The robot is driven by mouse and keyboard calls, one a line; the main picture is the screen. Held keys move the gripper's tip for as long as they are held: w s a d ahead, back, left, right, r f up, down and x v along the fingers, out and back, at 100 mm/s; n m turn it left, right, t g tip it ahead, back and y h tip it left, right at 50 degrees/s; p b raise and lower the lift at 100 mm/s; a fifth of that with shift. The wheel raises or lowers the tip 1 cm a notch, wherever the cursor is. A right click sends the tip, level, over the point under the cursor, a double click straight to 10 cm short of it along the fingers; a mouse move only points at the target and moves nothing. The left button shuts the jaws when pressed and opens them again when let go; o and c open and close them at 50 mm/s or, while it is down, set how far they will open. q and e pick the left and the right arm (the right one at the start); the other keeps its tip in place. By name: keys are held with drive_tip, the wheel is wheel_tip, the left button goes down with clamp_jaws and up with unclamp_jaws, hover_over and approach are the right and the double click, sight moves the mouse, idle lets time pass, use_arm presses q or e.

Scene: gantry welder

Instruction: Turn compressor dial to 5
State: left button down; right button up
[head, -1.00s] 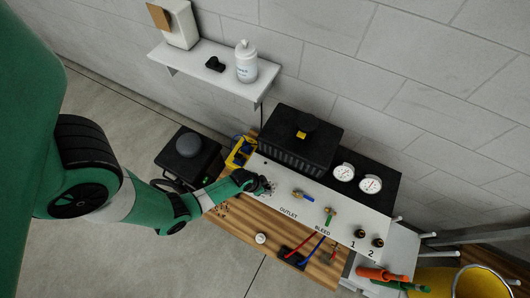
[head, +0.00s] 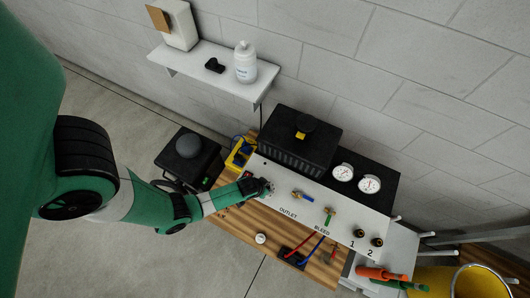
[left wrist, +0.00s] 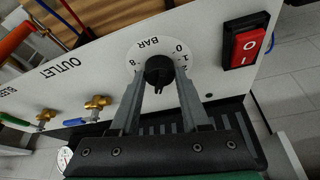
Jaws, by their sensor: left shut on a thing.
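The compressor dial is a round black knob (left wrist: 159,70) on a white scale marked BAR with numbers, shown in the left wrist view. The scale is partly hidden by the fingers, so the setting cannot be read. My left gripper (left wrist: 160,82) is shut on the knob, one finger on each side. In the head view my left gripper (head: 266,188) is at the left end of the white panel (head: 321,193) and hides most of the dial. My right gripper is not in view.
A red rocker switch (left wrist: 248,43) sits beside the dial. Valves marked OUTLET (head: 302,196) and BLEED (head: 330,212) stand along the panel. Two gauges (head: 343,172) and a black compressor housing (head: 300,142) are behind. A wooden bench top (head: 250,226) lies in front.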

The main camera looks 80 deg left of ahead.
use_arm(q)
drive_tip(key=shift+c, duration=1.9)
unclamp_jaws()
drive_tip(key=p+v, duration=0.7)
drive_tip(key=v, duration=0.4)
drive_tip(key=shift+r, duration=0.3)
drive_tip(key=shift+d, duration=0.1)
